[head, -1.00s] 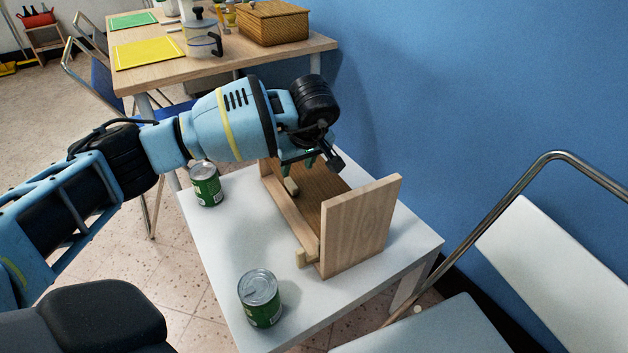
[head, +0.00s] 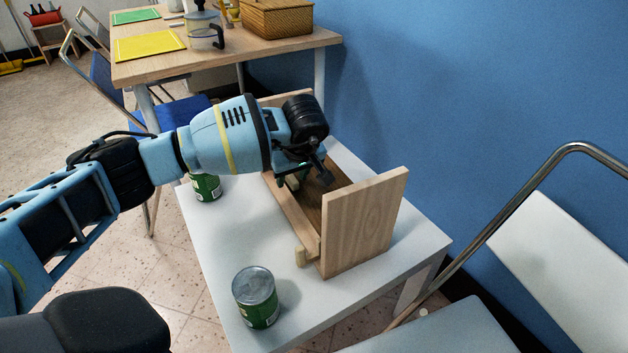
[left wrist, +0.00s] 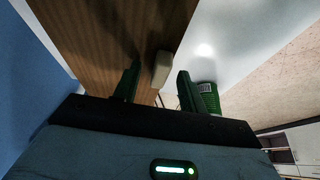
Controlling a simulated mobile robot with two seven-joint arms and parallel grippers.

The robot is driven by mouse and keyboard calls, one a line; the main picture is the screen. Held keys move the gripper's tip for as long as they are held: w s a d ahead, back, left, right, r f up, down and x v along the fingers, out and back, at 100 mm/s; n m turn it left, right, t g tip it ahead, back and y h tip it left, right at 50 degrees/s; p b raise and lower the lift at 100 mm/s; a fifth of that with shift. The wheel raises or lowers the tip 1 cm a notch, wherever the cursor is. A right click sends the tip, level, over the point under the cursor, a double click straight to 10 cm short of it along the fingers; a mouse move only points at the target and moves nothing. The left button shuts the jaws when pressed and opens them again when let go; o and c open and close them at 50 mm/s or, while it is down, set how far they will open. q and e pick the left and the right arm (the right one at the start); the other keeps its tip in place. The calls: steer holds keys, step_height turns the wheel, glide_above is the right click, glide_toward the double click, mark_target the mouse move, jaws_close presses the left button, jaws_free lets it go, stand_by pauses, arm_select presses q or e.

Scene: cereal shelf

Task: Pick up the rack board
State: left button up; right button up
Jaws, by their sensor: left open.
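A wooden rack stands on the white table, with an upright end board (head: 365,222) nearest me and a brown rack board (left wrist: 85,25) between its ends. A pale wooden rail (head: 292,217) runs along its left side. My left gripper (head: 303,178) is over the far half of the rack, pointing down. It is open. In the left wrist view, a pale wooden peg (left wrist: 161,69) lies between the lines of its two green fingers; I cannot tell if they touch it. My arm hides the rack's far end in part. My right gripper is not in view.
Two green cans stand on the white table (head: 225,235), one in front (head: 256,297) and one beyond (head: 206,187), left of the rack. A blue wall (head: 480,90) rises behind. A chair (head: 560,250) stands at right. A wooden table (head: 220,55) is farther back.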

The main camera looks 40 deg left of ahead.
arm_select(q)
steer(key=shift+c, duration=0.3)
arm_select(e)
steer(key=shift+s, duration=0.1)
arm_select(q)
jaws_close()
steer(key=shift+r, duration=0.1)
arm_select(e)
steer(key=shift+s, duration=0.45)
